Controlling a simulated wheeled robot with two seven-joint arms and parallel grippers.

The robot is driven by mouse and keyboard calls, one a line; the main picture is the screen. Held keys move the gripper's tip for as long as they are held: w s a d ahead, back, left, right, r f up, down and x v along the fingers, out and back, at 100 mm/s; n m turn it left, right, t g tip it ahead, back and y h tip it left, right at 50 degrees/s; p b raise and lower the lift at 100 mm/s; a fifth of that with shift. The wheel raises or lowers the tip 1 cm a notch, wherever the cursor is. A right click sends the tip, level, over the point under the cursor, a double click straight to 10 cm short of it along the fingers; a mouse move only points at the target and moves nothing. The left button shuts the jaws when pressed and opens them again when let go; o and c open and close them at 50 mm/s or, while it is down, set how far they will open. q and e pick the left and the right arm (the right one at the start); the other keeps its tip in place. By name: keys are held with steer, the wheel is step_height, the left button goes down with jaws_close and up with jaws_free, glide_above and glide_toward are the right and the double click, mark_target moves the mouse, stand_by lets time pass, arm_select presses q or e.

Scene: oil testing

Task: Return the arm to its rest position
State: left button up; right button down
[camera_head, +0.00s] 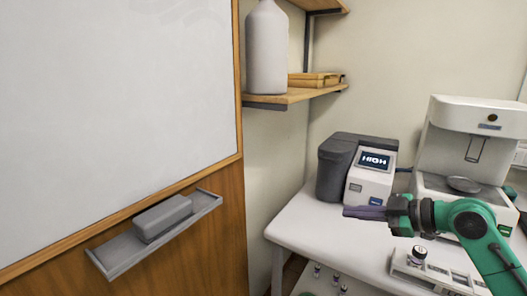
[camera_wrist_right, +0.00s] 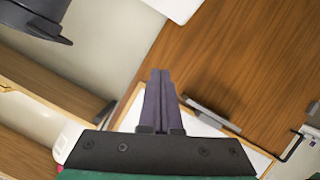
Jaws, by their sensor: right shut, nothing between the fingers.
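My right gripper (camera_head: 352,212) is at the end of the green arm (camera_head: 468,218) that comes in from the right in the head view. It points left above the white table and its fingers are closed together with nothing between them. In the right wrist view the fingers (camera_wrist_right: 159,78) lie side by side, pointing up the picture. My left gripper is in neither view.
A grey-black device reading HIGH (camera_head: 374,161) stands behind the gripper. A white machine (camera_head: 464,135) stands at the right back. A small vial (camera_head: 419,252) sits in a white rack below the arm. A wall shelf (camera_head: 297,95) holds a bottle. A whiteboard (camera_head: 110,100) is at left.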

steer(key=s+a+f+m+g+h, duration=0.15)
steer(key=s+f, duration=0.25)
steer(key=f, duration=0.6)
steer(key=s+a+f+m+g+h, duration=0.1)
steer(key=s+a+f+m+h, duration=0.2)
steer(key=f, duration=0.7)
steer(key=s+d+f+m+g+h, duration=0.1)
steer(key=s+d+f+m+h, duration=0.3)
steer(key=s, duration=0.5)
steer(key=s+d+f+m+g+h, duration=0.1)
steer(key=s+d+f+m+g, duration=0.1)
steer(key=s+f+m, duration=0.55)
steer(key=s+f+n+g, duration=0.1)
steer(key=s+f, duration=0.1)
steer(key=f, duration=0.9)
steer(key=s+f+n, duration=0.2)
steer(key=s+f, duration=0.1)
steer(key=f, duration=0.8)
steer(key=s+d+f+g, duration=0.1)
steer(key=s+d+f, duration=0.1)
steer(key=s+f, duration=1.1)
steer(key=s, duration=0.3)
steer(key=shift+d+f+h, duration=0.15)
steer(key=shift+d+h, duration=0.2)
steer(key=shift+d, duration=0.05)
steer(key=shift+g, duration=0.25)
